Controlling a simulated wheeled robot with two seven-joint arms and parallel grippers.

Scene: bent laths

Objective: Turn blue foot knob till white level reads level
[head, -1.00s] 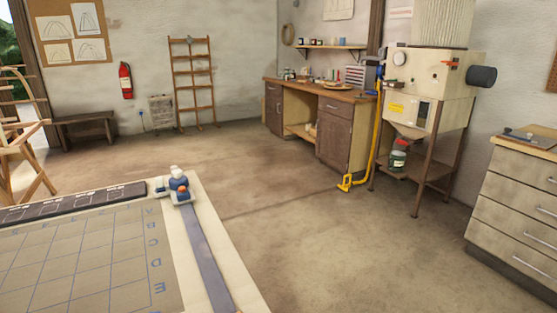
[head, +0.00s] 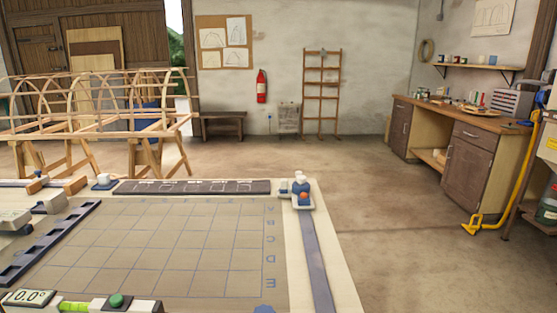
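The white level (head: 95,305) lies at the bottom left of the table and is cut off by the frame edge. Its display (head: 28,297) reads 0.0°. A yellow-green vial (head: 75,307) and a round green button (head: 117,300) show on it. A blue knob-like piece (head: 264,309) shows at the bottom edge, right of the level. It is mostly cut off, so I cannot tell for sure that it is the foot knob. Neither of my grippers is in the head view.
The gridded table top (head: 170,240) is mostly clear. A dark strip (head: 190,187) lies along its far edge. A small blue-and-white device (head: 302,192) stands at the far right corner. Wooden lath arches (head: 95,105) stand on trestles beyond. Open floor (head: 370,215) lies right.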

